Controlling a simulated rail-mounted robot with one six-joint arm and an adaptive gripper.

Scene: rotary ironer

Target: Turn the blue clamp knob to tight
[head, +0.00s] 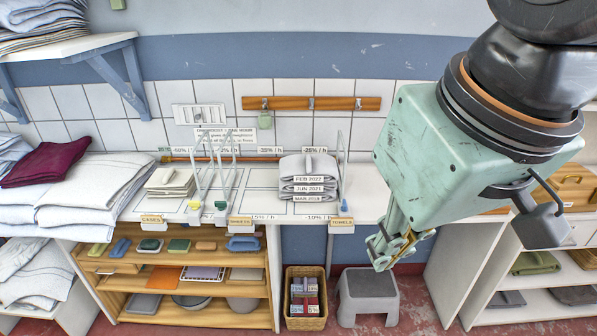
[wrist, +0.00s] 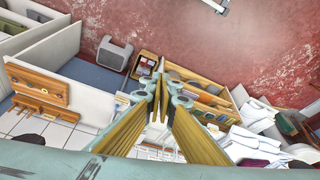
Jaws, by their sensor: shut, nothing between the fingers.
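The blue clamp knob (head: 344,206) is small and sits at the front edge of the white counter (head: 290,209), at the foot of the right wire divider (head: 340,165), just above the TOWELS label. Which way it is turned is too small to tell. My gripper (head: 382,264) hangs in front of the counter, to the right of and lower in the picture than the knob, apart from it. In the wrist view my gripper (wrist: 160,76) has its fingers together and empty. I cannot make out the blue knob clearly there.
A yellow knob (head: 194,205) and a green knob (head: 220,206) sit on the other dividers to the left. Folded grey towels (head: 308,176) stand left of the right divider. A grey step stool (head: 367,296) and a wicker basket (head: 305,297) are on the floor below.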

